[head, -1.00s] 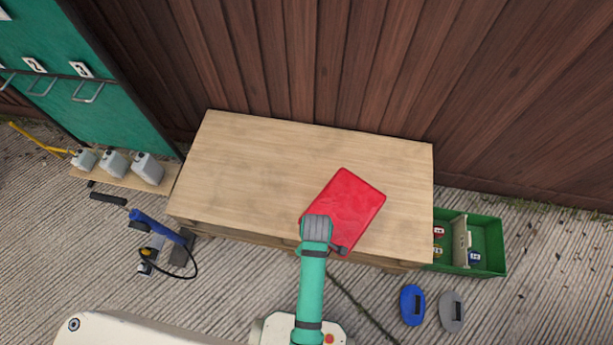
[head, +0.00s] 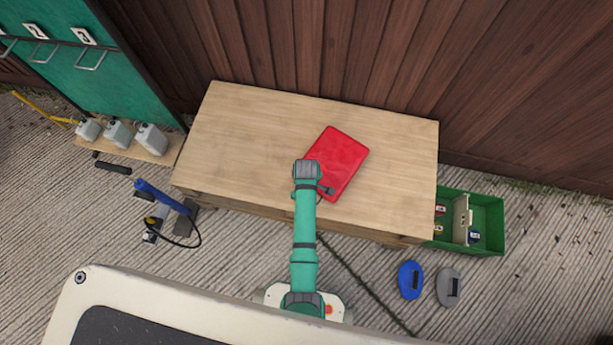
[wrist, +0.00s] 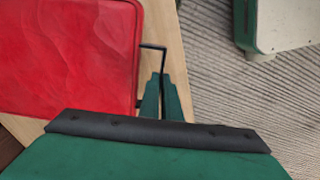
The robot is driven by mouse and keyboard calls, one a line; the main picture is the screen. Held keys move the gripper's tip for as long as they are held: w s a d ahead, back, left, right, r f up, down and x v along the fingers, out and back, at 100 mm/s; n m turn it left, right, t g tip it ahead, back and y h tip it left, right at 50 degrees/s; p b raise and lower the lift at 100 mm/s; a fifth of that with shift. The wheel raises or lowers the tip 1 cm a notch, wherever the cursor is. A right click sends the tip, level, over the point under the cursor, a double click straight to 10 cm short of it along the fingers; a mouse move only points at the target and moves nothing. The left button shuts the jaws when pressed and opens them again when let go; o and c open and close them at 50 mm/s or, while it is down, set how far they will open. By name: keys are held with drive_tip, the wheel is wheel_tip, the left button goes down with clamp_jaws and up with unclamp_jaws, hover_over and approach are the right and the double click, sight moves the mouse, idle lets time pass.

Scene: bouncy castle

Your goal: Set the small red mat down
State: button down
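The small red mat (head: 340,158) is a flat red rectangle over the right-of-centre part of the wooden table top (head: 240,140). In the wrist view the mat (wrist: 65,55) fills the upper left, with a thin black loop (wrist: 164,52) on its edge. My gripper's green fingers (wrist: 160,95) are close together at this loop and appear shut on it. In the head view my wrist hides the mat's near left corner. The mat looks flat and very near the table top; I cannot tell whether it touches it.
The table top is otherwise bare. A green divided crate (head: 485,222) stands right of the table. Blue (head: 410,280) and grey (head: 448,287) discs lie on the ground before it. Grey canisters (head: 150,138) and a blue pump (head: 155,195) are at left. A wooden wall stands behind.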

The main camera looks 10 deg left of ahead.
drive_tip(key=shift+w+a+f, duration=0.2)
drive_tip(key=shift+w+f, duration=0.2)
drive_tip(key=shift+f, duration=1.6)
drive_tip(key=c, duration=2)
unclamp_jaws()
